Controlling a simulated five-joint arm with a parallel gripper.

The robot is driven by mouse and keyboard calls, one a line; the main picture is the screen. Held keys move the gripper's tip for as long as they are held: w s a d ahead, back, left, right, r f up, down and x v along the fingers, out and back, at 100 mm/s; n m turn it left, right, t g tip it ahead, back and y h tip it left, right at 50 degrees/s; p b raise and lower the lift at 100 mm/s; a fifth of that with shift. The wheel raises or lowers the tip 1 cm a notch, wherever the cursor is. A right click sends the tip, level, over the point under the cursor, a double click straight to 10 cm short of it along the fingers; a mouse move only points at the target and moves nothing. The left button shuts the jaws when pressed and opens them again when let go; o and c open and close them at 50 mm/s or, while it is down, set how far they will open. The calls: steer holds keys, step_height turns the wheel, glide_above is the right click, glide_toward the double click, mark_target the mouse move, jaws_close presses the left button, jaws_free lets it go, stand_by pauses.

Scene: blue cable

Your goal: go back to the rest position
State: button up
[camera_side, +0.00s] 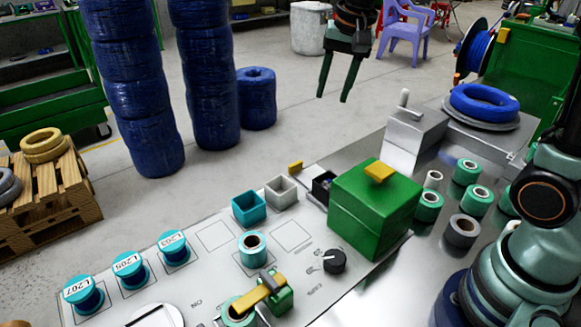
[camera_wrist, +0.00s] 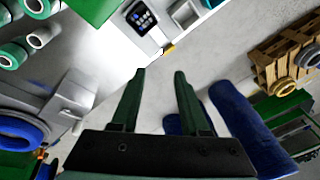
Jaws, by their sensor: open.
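My gripper (camera_side: 338,78) hangs in the air at the top of the side view, beyond the far edge of the work table, with the floor behind it. Its two dark green fingers are apart with nothing between them. In the wrist view my gripper (camera_wrist: 160,72) also shows two spread, empty fingers over bare grey floor. A coil of blue cable (camera_side: 484,103) lies on a grey round base at the right of the side view, apart from the gripper. It also shows at the left of the wrist view (camera_wrist: 18,132).
The metal table (camera_side: 372,272) carries a green box (camera_side: 375,208), a teal bin (camera_side: 249,207), a grey bin (camera_side: 281,191), labelled teal spools (camera_side: 172,247) and a black knob (camera_side: 334,261). Tall blue coil stacks (camera_side: 208,75) stand on the floor. The air around the gripper looks clear.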

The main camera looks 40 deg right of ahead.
steer(key=s+f+n+t, duration=0.1)
steer(key=s+n+t, duration=0.1)
steer(key=s+n, duration=0.7)
steer(key=shift+s+f+t, duration=0.35)
steer(key=shift+s+t, duration=0.05)
steer(key=shift+s, duration=1.8)
steer(key=shift+a, duration=0.1)
